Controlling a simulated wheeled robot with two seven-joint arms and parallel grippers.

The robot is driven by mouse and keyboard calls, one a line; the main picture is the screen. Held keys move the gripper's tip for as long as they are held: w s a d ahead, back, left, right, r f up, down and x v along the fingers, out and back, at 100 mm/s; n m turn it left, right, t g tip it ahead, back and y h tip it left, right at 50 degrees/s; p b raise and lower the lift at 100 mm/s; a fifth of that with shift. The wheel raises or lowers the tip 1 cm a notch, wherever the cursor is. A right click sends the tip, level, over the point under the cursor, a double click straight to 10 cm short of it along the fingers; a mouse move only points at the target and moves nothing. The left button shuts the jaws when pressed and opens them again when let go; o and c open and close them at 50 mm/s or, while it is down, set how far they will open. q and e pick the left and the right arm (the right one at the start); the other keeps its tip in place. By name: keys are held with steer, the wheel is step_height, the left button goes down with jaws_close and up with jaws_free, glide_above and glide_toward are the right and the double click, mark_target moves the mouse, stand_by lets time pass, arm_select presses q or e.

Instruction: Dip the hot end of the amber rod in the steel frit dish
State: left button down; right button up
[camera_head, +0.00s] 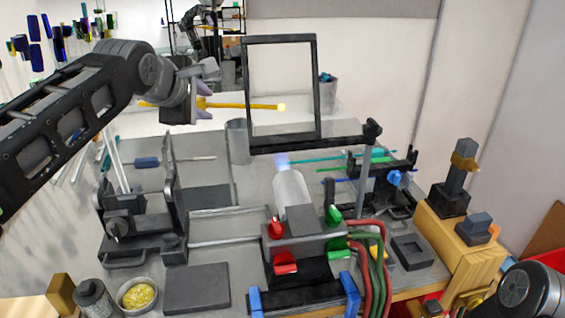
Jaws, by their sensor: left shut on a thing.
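My left gripper (203,97) is shut on the amber rod (240,106), high over the back left of the bench. The rod lies nearly level, its glowing pale end (281,107) pointing right, against the framed shield in the picture. Its other end shows left of the gripper. The steel frit dish (123,304), a small round bowl with yellow grains, stands at the front left, well below and apart from the rod. Only a link of my right arm shows at the lower right; its gripper is out of view.
A torch (291,187) with a bluish flame stands mid-bench, below a black-framed shield (316,90). A dark pad (197,289) and a grey jar (95,298) flank the dish. A black rod stand (140,228) rises behind it. Red and green hoses (378,260) run at right.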

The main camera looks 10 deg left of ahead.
arm_select(q)
step_height(320, 180, up, 3)
steer(key=shift+f, duration=0.1)
stand_by(0.6)
